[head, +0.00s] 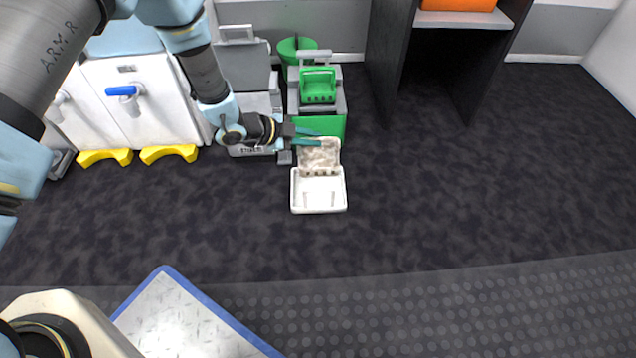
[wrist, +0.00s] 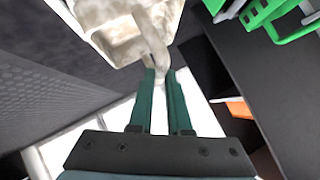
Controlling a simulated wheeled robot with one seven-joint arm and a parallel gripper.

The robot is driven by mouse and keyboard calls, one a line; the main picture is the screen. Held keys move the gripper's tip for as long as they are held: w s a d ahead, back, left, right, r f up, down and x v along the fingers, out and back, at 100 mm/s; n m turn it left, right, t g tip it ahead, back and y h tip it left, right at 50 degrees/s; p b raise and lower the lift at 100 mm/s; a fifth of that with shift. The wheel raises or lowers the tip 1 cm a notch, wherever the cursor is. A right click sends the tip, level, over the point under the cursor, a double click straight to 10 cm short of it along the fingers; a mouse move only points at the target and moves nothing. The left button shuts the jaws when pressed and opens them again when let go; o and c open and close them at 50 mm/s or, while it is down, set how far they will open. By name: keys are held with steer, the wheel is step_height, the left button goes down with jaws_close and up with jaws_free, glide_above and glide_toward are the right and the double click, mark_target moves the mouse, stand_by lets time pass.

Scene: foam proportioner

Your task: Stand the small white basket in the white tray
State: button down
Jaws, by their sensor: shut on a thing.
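The small white basket (head: 319,156), mottled off-white, hangs from my gripper (head: 318,139) in the head view. My gripper's teal fingers are shut on its handle, seen close up in the wrist view, where the basket (wrist: 118,38) fills the top. The white tray (head: 319,201) is a shallow, open box on the dark floor. In the head view the basket overlaps the tray's far edge; I cannot tell whether they touch. The basket's far side and part of the tray's far rim are hidden.
A grey container (head: 243,60) and white cabinets with yellow feet (head: 168,153) stand to the left. A black shelf (head: 390,60) stands behind right.

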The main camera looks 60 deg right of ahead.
mark_target(311, 173)
step_height(311, 173, down, 14)
steer(key=b, duration=0.5)
steer(key=shift+f, duration=0.2)
steer(key=shift+f, duration=0.15)
steer(key=c, duration=0.9)
jaws_free()
steer(key=shift+o, duration=0.2)
steer(key=p+v, duration=0.4)
steer(key=v, duration=0.8)
steer(key=shift+p, duration=0.3)
